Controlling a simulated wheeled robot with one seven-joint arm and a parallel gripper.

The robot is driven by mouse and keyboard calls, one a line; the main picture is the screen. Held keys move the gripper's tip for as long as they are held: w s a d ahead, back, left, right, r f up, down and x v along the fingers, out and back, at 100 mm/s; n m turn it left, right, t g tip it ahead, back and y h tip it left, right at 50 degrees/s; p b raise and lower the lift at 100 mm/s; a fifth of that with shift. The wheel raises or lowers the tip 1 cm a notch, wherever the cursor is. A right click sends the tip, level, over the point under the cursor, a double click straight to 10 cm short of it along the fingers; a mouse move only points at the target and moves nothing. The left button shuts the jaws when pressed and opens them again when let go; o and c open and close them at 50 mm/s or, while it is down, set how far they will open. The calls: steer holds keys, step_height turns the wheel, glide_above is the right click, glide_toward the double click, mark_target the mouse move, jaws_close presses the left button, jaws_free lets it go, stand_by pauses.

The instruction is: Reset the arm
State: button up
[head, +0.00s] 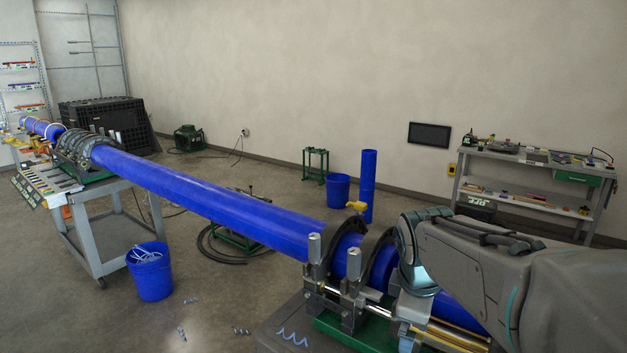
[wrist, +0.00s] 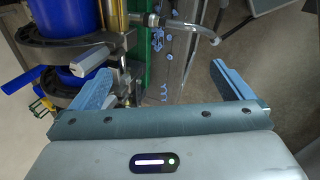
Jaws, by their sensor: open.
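My gripper (wrist: 162,72) shows in the wrist view with its two pale blue fingers spread wide apart and nothing held between them. Below the gap lie the edge of the fusion machine's green base and a grey cart top. The left finger is close to a grey clamp block beside the blue pipe (wrist: 68,18); I cannot tell whether they touch. In the head view my arm reaches in from the right, over the near fusion machine, and my fingers cannot be made out there.
The long blue pipe (head: 215,196) runs from the near clamps (head: 325,262) to the far cart (head: 90,217). A blue bucket (head: 150,275) with white scraps stands on the floor. A workbench (head: 535,178) stands by the wall. Open floor lies left of the near machine.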

steer(key=s+a+f+m+b, duration=0.1)
steer(key=s+f+m, duration=0.2)
steer(key=s+m, duration=0.3)
steer(key=s+a+f+m+y+b, duration=0.1)
steer(key=s+f+m, duration=0.3)
steer(key=s+m, duration=0.2)
steer(key=shift+s+a+m+y, duration=0.3)
steer(key=shift+s+m, duration=0.1)
steer(key=shift+s, duration=0.2)
